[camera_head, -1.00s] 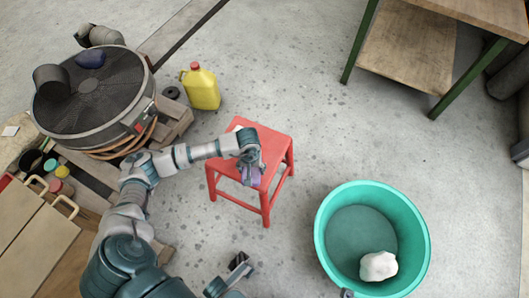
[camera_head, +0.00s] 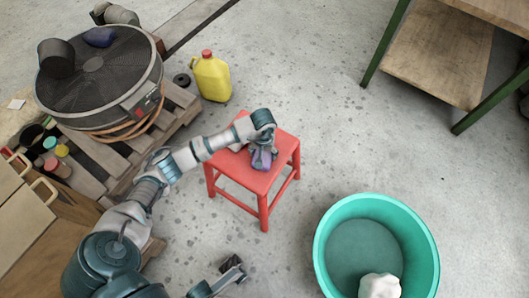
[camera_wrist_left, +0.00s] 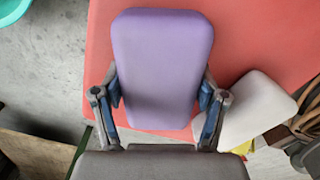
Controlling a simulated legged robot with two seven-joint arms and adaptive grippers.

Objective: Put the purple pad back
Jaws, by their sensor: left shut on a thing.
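The purple pad (camera_wrist_left: 162,65) is a flat, rounded rectangle held between the fingers of my left gripper (camera_wrist_left: 160,97). In the head view the purple pad (camera_head: 263,160) shows under the left gripper (camera_head: 262,148), over the red stool (camera_head: 275,178). Whether the pad touches the seat I cannot tell. A white pad (camera_wrist_left: 258,108) lies on the red seat beside the purple one in the wrist view, partly hidden by a finger. My right gripper (camera_head: 233,268) is low in the head view, apart from the stool; its jaws are too small to judge.
A teal tub (camera_head: 425,235) with a white lump (camera_head: 380,286) stands at lower right. A yellow jug (camera_head: 212,78) is behind the stool. A large round fan (camera_head: 95,85) with a blue item (camera_head: 100,37) sits on a pallet at left. A green-legged table (camera_head: 435,60) is at upper right.

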